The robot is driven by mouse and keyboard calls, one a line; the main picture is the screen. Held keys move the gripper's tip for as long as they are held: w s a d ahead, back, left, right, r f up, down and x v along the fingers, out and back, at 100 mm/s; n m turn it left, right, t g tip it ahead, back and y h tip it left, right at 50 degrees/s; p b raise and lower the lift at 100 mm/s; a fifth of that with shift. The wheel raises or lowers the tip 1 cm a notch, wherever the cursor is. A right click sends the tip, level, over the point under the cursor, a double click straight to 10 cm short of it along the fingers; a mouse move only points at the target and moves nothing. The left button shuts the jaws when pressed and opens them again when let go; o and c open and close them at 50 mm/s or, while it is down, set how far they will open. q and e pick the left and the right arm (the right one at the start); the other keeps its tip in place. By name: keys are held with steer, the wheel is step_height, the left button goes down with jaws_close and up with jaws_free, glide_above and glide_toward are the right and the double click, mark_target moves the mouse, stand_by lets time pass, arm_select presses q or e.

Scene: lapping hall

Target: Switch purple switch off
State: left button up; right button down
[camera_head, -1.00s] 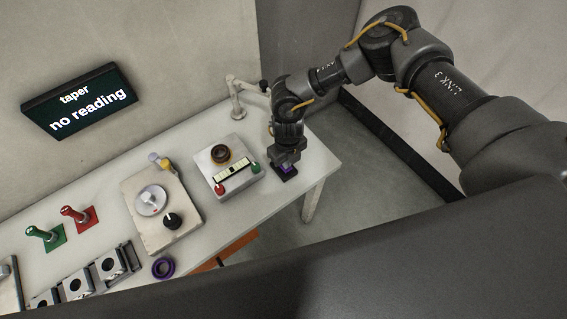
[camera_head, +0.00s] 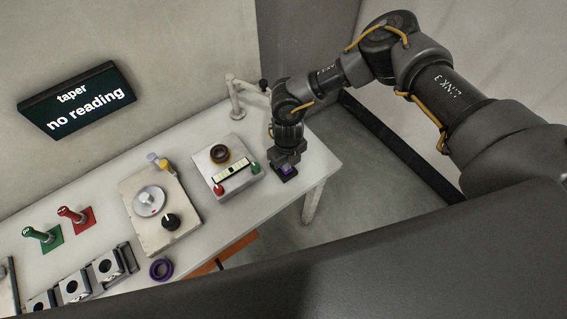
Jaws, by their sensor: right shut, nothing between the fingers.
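The purple switch (camera_head: 286,171) is a small purple piece on a dark base at the right end of the white table. Most of it is hidden under my right gripper. My right gripper (camera_head: 286,164) points down at the switch from above, shut with nothing between its fingers. Its fingertips are at or just over the switch; I cannot tell if they touch it. Whether the switch is on or off cannot be made out. My left gripper is not in view.
Left of the switch stands a white box (camera_head: 238,184) with a brown ring and red and green knobs. Further left are a dial plate (camera_head: 141,222), a purple ring (camera_head: 161,269), and red (camera_head: 75,217) and green (camera_head: 42,236) handles. A wall display (camera_head: 81,99) reads "taper no reading".

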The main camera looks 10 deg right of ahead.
step_height(320, 180, up, 7)
steer(key=p, duration=0.4)
steer(key=shift+p, duration=0.3)
stand_by(0.4)
